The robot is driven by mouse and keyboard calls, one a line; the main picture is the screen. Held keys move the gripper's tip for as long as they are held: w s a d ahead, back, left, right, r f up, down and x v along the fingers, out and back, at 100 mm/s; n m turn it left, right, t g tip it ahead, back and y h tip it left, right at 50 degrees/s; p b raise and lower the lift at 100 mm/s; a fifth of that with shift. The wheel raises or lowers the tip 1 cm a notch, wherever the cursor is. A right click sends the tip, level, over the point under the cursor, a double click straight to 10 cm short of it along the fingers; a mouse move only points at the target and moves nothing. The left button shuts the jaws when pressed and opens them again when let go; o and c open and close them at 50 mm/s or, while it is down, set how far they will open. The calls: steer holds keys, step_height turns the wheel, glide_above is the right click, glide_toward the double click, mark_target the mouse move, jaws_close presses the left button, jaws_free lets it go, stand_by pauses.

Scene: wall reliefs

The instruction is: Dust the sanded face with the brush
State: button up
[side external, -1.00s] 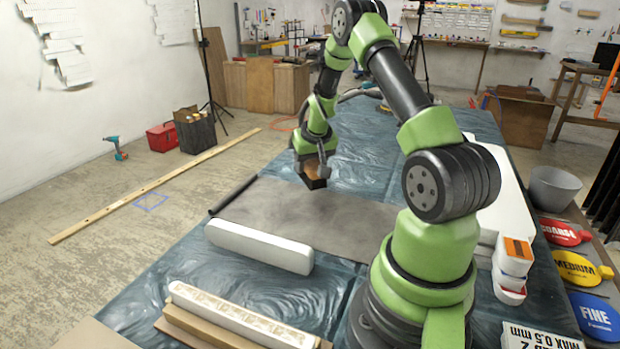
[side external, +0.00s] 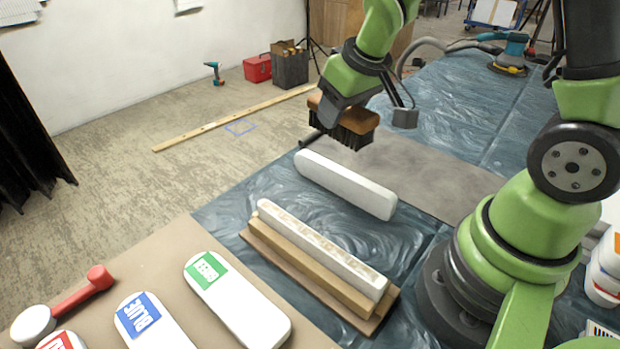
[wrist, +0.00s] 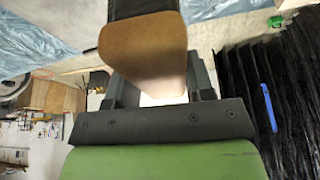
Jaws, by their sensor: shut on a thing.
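My gripper (side external: 343,98) is shut on a brush (side external: 350,117) with a brown wooden back and dark bristles pointing down. I hold the brush in the air above the far end of a white rounded block (side external: 345,183); they look apart. Nearer, a long pale relief piece (side external: 320,246) with a tan patterned face lies on wooden strips (side external: 310,265). I cannot tell for sure which face is the sanded one.
A grey mat (side external: 420,180) lies behind the white block. White blocks labelled green (side external: 238,300) and blue (side external: 150,322) and a red-handled tool (side external: 75,295) lie on the near tan surface. A sander (side external: 510,57) with a hose stands at the back.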

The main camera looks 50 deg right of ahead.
steer(key=s+a+r+n, duration=0.1)
steer(key=s+a+r, duration=0.2)
steer(key=a+r, duration=0.2)
steer(key=s+a+m+g+h, duration=0.45)
steer(key=s+a+m, duration=0.45)
steer(key=s+m, duration=0.7)
steer(key=shift+w+a+f+m+y, duration=0.1)
steer(key=shift+w+f+m, duration=0.25)
steer(key=shift+f, duration=1.55)
steer(key=shift+w+d+f+m+y, duration=0.1)
steer(key=shift+w+f+m, duration=0.25)
steer(key=shift+f, duration=1.6)
steer(key=shift+w+a+f+m+y, duration=0.1)
steer(key=shift+w+f+m, duration=0.25)
steer(key=shift+f, duration=1.55)
steer(key=shift+w+f, duration=0.2)
steer(key=shift+w, duration=3.35)
steer(key=shift+w+f, duration=0.2)
steer(key=shift+w, duration=3.3)
steer(key=shift+w+f, duration=0.2)
steer(key=shift+w, duration=3.35)
steer(key=shift+f, duration=0.1)
